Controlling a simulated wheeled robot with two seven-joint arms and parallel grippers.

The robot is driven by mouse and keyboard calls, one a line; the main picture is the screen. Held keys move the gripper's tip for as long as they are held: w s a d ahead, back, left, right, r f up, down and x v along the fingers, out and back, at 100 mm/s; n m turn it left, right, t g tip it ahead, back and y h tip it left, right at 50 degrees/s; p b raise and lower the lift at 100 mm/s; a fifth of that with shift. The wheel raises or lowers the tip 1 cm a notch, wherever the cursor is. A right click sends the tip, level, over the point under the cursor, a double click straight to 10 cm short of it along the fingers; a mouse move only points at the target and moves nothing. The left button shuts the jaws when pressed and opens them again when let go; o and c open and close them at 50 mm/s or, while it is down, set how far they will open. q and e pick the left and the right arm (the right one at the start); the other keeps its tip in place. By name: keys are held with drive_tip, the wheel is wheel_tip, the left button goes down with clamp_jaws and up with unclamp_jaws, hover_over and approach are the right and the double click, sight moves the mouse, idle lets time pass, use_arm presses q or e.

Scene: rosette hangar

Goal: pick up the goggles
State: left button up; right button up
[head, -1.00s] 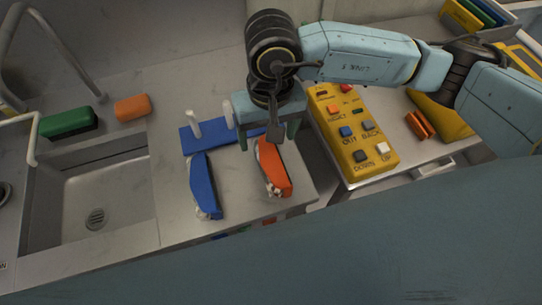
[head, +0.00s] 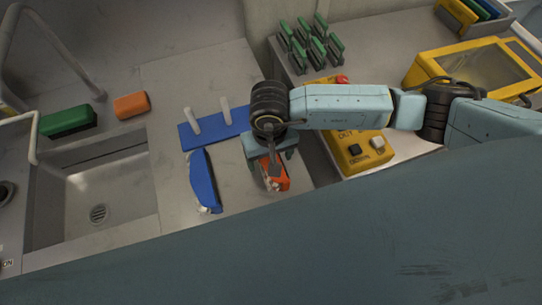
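An orange goggles-like item with a pale edge (head: 280,181) lies on the counter, its far part hidden under my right gripper. A similar blue item (head: 203,181) lies to its left. I cannot tell for certain that these are goggles. My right gripper (head: 271,160) points down over the far end of the orange item. Its fingers look spread, one on each side of it; their tips are partly hidden, and I cannot tell whether they touch it. My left gripper is not in view.
A blue base with two white pegs (head: 216,128) stands just left of my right gripper. A sink (head: 100,195) is at the left, with green (head: 68,121) and orange (head: 131,105) blocks behind it. A yellow button box (head: 355,160) and several green clips (head: 312,45) are at the right.

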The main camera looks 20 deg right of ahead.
drive_tip(key=shift+f, duration=0.3)
drive_tip(key=c, duration=1.1)
drive_tip(key=shift+r, duration=0.1)
